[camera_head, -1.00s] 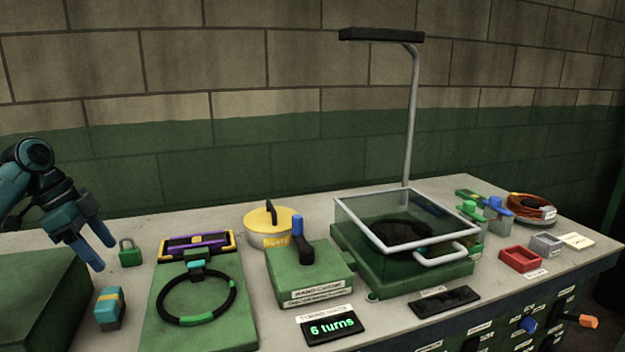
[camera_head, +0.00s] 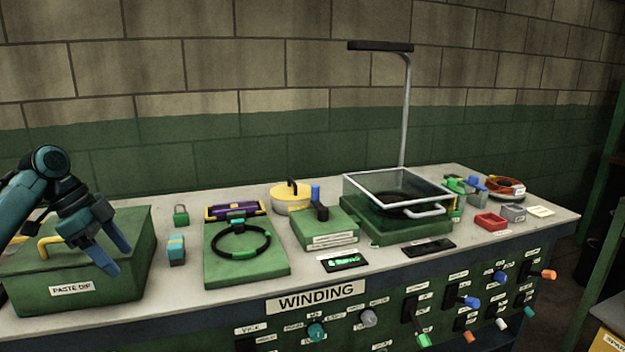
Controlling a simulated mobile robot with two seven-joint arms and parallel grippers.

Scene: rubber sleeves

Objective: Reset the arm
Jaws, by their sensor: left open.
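My left gripper (camera_head: 116,258) comes in from the left. Its blue fingers are apart, point down, and hold nothing. It shows in front of the green box labelled "PASTE DIP" (camera_head: 75,290); whether it touches the box I cannot tell. My right gripper does not show.
A green board with a black ring (camera_head: 240,243), a hand counter (camera_head: 330,230), a yellow tin (camera_head: 290,197) and a clear-lidded box (camera_head: 400,195) stand along the grey bench. A tall lamp (camera_head: 404,110) rises behind. Knobs such as the orange one (camera_head: 549,274) stick out of the front panel.

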